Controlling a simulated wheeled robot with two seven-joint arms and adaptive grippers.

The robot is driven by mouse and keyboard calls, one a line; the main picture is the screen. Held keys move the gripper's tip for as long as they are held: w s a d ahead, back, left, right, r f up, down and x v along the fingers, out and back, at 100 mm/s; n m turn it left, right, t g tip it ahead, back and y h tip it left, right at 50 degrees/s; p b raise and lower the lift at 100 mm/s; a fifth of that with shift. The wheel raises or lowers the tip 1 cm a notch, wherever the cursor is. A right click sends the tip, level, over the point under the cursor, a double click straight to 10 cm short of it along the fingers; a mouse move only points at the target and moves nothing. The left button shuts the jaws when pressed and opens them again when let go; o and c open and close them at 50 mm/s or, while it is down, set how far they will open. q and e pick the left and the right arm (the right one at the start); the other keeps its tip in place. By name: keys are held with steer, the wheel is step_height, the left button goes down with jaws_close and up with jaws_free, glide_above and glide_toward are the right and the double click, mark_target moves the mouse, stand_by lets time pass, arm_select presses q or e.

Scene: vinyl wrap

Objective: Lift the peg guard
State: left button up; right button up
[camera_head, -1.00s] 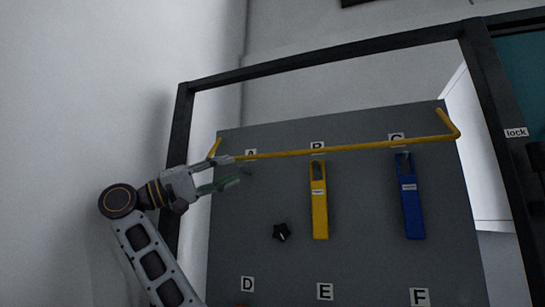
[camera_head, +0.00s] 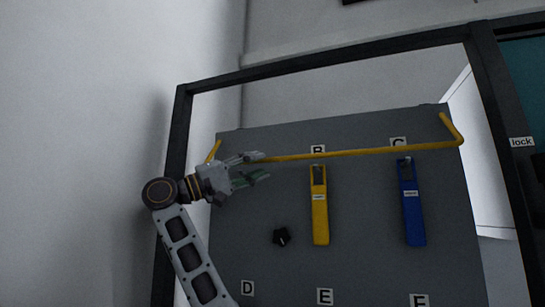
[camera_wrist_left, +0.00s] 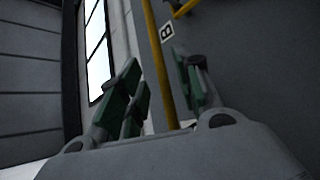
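The peg guard is a yellow bar (camera_head: 360,152) running across the upper part of a grey board (camera_head: 265,222), bent back to the board at both ends. My left gripper (camera_head: 264,166) is at the left part of the bar, fingers pointing right and spread apart. Its upper finger overlaps the bar in the head view. In the left wrist view, the bar (camera_wrist_left: 160,70) passes between the spread fingers of the gripper (camera_wrist_left: 158,68); I cannot tell whether they touch it. My right gripper is not in view.
A yellow tag (camera_head: 320,215) and a blue tag (camera_head: 413,215) hang below the bar under labels B and C. A black knob (camera_head: 282,237) sits left of the yellow tag. A dark frame (camera_head: 330,56) surrounds the board. A white wall is at the left.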

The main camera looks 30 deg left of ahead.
mark_target(270, 161)
arm_select(q)
steer(key=shift+p+x, duration=0.75)
steer(key=shift+x, duration=2)
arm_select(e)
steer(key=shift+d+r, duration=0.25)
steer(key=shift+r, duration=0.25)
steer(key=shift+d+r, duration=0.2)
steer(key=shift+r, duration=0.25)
arm_select(q)
jaws_close()
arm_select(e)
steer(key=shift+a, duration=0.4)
